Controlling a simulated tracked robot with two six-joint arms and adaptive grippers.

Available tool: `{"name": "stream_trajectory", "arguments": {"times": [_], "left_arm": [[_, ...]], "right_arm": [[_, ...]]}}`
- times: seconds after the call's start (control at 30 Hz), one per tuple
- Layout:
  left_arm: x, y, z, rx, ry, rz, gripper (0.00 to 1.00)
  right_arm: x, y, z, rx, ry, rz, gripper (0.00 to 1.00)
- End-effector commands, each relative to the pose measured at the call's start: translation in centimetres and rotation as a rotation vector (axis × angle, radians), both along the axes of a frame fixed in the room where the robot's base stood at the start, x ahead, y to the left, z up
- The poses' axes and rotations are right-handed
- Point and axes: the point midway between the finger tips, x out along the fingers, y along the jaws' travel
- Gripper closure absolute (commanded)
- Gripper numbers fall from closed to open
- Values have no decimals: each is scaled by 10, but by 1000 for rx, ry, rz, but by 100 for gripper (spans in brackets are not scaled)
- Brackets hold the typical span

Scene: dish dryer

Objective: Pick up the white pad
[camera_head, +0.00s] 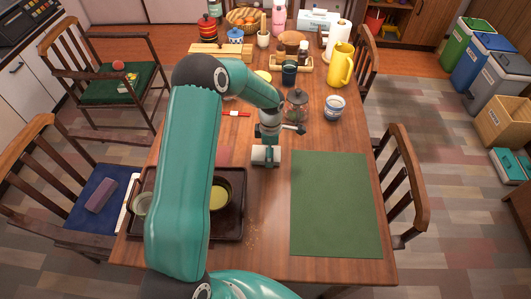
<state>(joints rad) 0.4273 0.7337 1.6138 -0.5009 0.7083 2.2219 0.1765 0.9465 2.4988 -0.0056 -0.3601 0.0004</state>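My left arm rises from the bottom left and bends over the table. Its gripper (266,155) points down at mid-table, left of the green mat. A pale grey-white block with a dark middle shows at the gripper's end. I cannot tell whether it is the white pad or part of the gripper, nor whether the fingers are open or shut. A narrow white strip (131,193) lies along the left side of the dark tray, near the table's left edge. I cannot tell whether this is the pad. My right gripper is not in view.
The dark tray (230,222) holds a bowl (220,192) and a cup (143,204), partly behind my arm. A green mat (335,205) lies bare at right. A glass jar (297,105), white-blue cup (334,107) and yellow pitcher (341,65) stand beyond the gripper. Chairs flank the table.

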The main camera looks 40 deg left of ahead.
Motion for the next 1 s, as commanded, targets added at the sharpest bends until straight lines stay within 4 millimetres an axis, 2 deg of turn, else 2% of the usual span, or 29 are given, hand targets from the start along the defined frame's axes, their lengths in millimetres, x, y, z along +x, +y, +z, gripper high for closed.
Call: {"name": "stream_trajectory", "arguments": {"times": [0.1, 0.33, 0.67, 1.0], "left_arm": [[0, 0, -9, -1, -1, 1, 0], [0, 0, -10, 0, -1, 1, 0], [0, 0, -10, -1, -1, 1, 55], [1, 0, -8, 0, -1, 0, 57]], "right_arm": [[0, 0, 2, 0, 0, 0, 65], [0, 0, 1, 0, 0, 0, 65], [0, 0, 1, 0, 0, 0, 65], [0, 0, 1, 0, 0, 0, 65]]}}
